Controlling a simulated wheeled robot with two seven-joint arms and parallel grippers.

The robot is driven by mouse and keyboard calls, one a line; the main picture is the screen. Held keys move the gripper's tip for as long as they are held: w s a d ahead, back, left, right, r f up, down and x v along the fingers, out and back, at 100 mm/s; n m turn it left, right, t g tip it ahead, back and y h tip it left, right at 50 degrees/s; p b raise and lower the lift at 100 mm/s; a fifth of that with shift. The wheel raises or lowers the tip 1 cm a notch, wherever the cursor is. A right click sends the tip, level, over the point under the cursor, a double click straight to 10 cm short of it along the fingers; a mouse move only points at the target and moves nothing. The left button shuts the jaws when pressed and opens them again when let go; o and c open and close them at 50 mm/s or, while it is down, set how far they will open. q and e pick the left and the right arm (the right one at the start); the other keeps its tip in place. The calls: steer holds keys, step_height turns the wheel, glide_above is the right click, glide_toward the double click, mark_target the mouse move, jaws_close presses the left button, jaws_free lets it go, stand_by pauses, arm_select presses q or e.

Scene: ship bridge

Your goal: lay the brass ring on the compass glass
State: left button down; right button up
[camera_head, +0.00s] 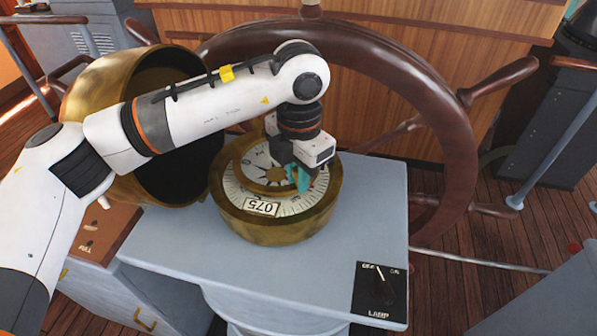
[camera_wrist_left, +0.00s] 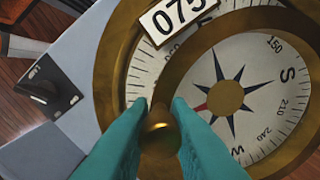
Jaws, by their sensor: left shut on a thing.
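The compass (camera_head: 275,232) is a round brass bowl on a grey stand, with a white card under its glass (camera_head: 309,203) and a 075 plate at its front. My left gripper (camera_head: 302,180) is over the right part of the compass, its teal fingers shut on the knob of the brass ring (camera_head: 238,181). In the left wrist view the ring (camera_wrist_left: 187,63) lies over the card, off centre towards the compass's far side, framing the star. The knob (camera_wrist_left: 160,138) is between the fingertips (camera_wrist_left: 180,104). I cannot tell whether the ring touches the glass. My right gripper is out of view.
A large brass hood (camera_head: 98,82) stands open at the left of the compass. A wooden steering wheel (camera_head: 462,160) rises close behind. A lamp switch (camera_head: 382,291) is on the stand's front right corner. The stand top (camera_head: 190,240) is otherwise clear in front.

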arm_select(q)
steer(key=c, duration=1.3)
jaws_free()
steer(key=shift+o, duration=0.2)
steer(key=shift+r, duration=0.1)
step_height(320, 180, up, 13)
steer(key=p, duration=0.5)
